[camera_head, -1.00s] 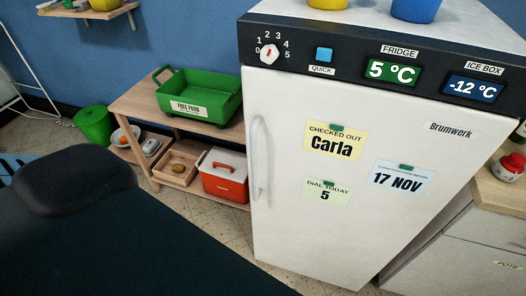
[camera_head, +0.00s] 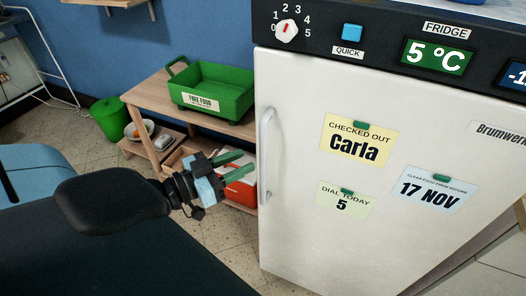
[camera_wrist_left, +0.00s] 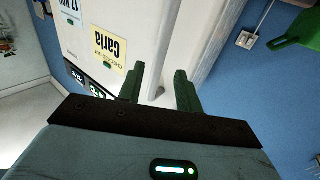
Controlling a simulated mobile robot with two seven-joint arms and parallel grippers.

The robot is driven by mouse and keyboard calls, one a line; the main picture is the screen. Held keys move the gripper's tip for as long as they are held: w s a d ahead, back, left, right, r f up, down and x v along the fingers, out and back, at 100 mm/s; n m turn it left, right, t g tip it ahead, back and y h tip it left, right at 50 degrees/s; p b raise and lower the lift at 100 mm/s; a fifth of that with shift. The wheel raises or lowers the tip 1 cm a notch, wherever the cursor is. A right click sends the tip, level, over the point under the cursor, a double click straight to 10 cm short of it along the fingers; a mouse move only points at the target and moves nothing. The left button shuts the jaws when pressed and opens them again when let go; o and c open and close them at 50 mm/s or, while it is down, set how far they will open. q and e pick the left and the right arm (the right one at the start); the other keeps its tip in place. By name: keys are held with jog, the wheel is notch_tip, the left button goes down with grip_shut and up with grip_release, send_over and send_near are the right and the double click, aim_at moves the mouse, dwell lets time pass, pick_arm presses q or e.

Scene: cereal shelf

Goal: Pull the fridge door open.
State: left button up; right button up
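The white fridge (camera_head: 300,215) stands at the right in the head view, its door shut. Its pale vertical handle (camera_head: 266,155) runs along the door's left edge. My left gripper (camera_head: 243,164) is open and empty, its two green fingers apart and pointing right toward the handle. My right gripper is not in view.
A wooden shelf bench (camera_head: 135,95) stands left of the fridge, with a green tray (camera_head: 212,90) on top and a red and white box (camera_head: 240,190) below, partly hidden by my gripper. A green bin (camera_head: 110,120) is farther left. Tiled floor shows before the fridge.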

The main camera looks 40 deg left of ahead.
aim_at(263, 152)
pick_arm(q)
jog(key=shift+p+x, duration=0.55)
jog(key=shift+x, duration=2.8)
jog(key=shift+f, duration=0.1)
jog(key=shift+c, duration=0.4)
grip_shut()
